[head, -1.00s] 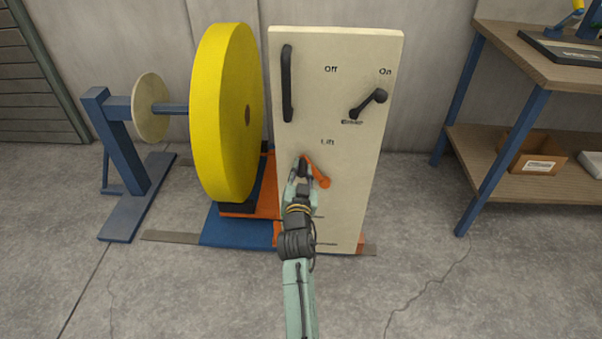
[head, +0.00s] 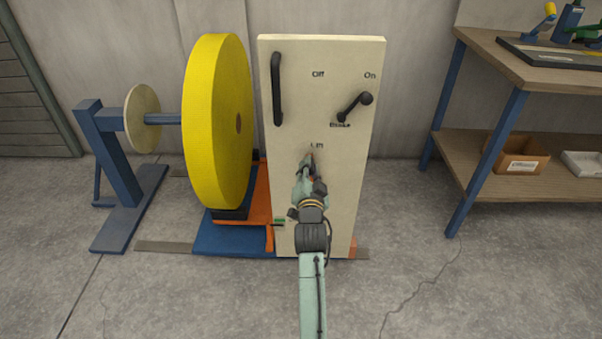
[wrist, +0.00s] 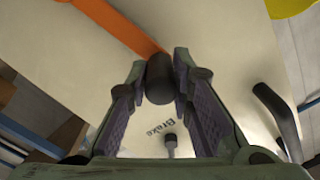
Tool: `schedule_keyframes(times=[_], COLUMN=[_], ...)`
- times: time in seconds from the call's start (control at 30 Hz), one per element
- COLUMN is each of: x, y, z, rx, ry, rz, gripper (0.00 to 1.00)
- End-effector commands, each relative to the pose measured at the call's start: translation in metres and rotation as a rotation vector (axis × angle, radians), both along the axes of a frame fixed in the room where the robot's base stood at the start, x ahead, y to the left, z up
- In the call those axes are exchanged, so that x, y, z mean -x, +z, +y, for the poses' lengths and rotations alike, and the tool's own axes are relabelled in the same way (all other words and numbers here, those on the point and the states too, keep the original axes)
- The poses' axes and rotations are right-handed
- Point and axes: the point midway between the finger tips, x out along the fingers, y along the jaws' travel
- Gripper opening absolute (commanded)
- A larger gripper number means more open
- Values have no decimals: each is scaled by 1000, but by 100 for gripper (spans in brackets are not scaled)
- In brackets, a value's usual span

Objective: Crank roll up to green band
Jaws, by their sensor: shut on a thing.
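The panel (head: 350,190) stands upright on the floor, with the large yellow roll (head: 215,125) beside it on the left. My gripper (head: 312,165) is just below the "Lift" label on the panel front. In the wrist view, its fingers are shut on the crank's black knob (wrist: 160,78). The orange crank arm (wrist: 122,25) runs to the upper left there; in the head view, my arm hides most of it. A small green band (head: 279,220) shows low at the panel's left side, with a dark pointer (head: 277,225) just below it.
A black brake lever (head: 354,107) and a vertical handle (head: 277,88) sit higher on the panel. A blue stand (head: 125,165) with a shaft and disc is left of the roll. A workbench (head: 525,75) stands right. Floor in front is clear.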

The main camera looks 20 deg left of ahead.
Motion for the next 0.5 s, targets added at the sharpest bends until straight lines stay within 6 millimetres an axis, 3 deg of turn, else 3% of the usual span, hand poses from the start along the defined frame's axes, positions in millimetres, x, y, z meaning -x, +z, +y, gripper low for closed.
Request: schedule_keyframes(times=[0.03, 0.5], x=[-6, -18], y=[8, 0], z=[-18, -61], rx=[-37, -405], ry=[-24, -23], rz=[-3, 106], gripper=[0, 0])
